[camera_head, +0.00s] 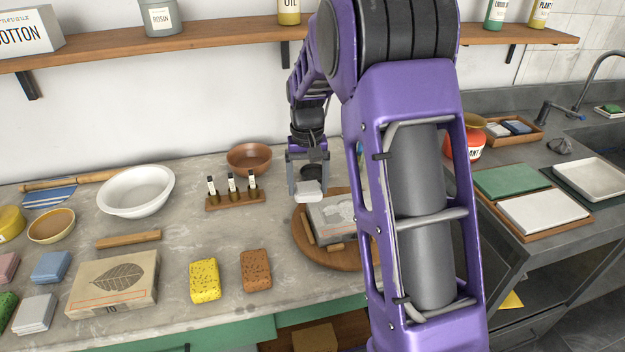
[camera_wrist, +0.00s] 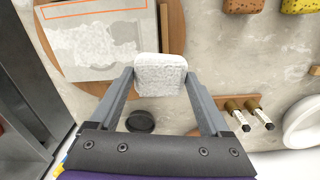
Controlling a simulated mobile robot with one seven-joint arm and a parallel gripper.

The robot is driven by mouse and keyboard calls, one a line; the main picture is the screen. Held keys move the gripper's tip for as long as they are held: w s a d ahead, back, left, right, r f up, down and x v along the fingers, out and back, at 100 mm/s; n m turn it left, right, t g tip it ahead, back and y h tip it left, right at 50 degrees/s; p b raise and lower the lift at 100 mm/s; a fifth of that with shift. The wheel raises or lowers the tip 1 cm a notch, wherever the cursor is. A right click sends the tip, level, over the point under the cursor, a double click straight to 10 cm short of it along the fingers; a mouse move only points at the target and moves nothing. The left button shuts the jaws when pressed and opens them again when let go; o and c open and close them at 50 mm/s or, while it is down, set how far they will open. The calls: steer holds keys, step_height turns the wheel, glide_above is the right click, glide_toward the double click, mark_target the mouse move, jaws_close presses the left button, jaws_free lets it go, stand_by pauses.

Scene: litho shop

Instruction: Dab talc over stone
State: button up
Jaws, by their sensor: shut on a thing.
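My gripper (camera_head: 308,188) is shut on a white pad (camera_head: 308,193), and the wrist view shows my gripper (camera_wrist: 160,82) with the textured pad (camera_wrist: 160,66) between its fingertips. The grey stone (camera_head: 322,229) lies on a round wooden board (camera_head: 301,238), partly hidden behind my arm. In the wrist view the stone (camera_wrist: 80,14) bears a grey image area with pale whitish patches and an orange line. The pad is over the board, beside the stone's edge; I cannot tell whether it touches anything. A small dark round container (camera_wrist: 140,122) stands near the board.
A rack of small bottles (camera_head: 235,199) and a brown bowl (camera_head: 249,158) stand left of my gripper. A shelf (camera_head: 220,41) runs above. Bare counter lies between the bottle rack and sponges.

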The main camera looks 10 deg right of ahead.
mark_target(308, 188)
step_height(308, 188, up, 2)
steer(key=shift+r+p, duration=0.1)
steer(key=shift+p, duration=0.35)
steer(key=shift+r, duration=0.9)
